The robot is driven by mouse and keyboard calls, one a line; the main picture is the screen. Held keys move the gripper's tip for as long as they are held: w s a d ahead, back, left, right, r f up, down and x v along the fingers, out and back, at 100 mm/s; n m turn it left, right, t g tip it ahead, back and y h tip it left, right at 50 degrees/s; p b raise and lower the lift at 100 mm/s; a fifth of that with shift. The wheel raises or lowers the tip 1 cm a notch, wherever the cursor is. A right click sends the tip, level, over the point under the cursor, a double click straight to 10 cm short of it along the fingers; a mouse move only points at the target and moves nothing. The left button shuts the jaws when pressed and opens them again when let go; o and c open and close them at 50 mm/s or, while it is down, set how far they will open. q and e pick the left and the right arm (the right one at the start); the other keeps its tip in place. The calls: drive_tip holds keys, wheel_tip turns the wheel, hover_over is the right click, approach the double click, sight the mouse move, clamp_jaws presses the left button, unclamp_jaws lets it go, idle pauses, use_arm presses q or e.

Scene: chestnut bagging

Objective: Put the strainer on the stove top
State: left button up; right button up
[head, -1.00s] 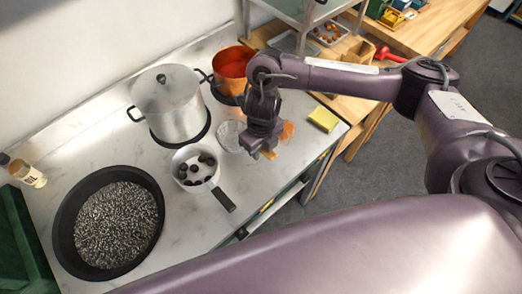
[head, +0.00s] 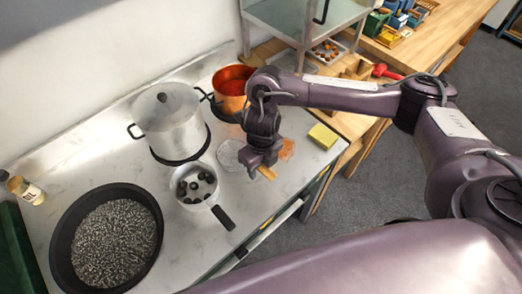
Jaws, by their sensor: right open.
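The strainer lies on the metal counter (head: 115,160). Its pale round mesh bowl (head: 229,153) shows left of my right gripper (head: 260,166), and a short wooden handle (head: 268,174) shows just below the fingers. My right gripper is open and points down over the strainer's handle side; its fingers hide the join of bowl and handle. I cannot tell whether they touch it. The stove top shows as dark burner rings, one under a large lidded pot (head: 170,122). My left gripper is not in view.
A small saucepan (head: 196,186) with dark chestnuts stands left of the strainer. A wide black pan (head: 62,245) is at the lower left, and a copper pot (head: 229,88) stands behind. A yellow sponge (head: 322,136) and an orange item (head: 287,148) lie to the right.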

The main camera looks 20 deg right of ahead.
wheel_tip(320, 180, up, 10)
drive_tip(key=p, duration=0.1)
drive_tip(key=shift+r, duration=0.15)
drive_tip(key=shift+d, duration=0.1)
idle(0.5)
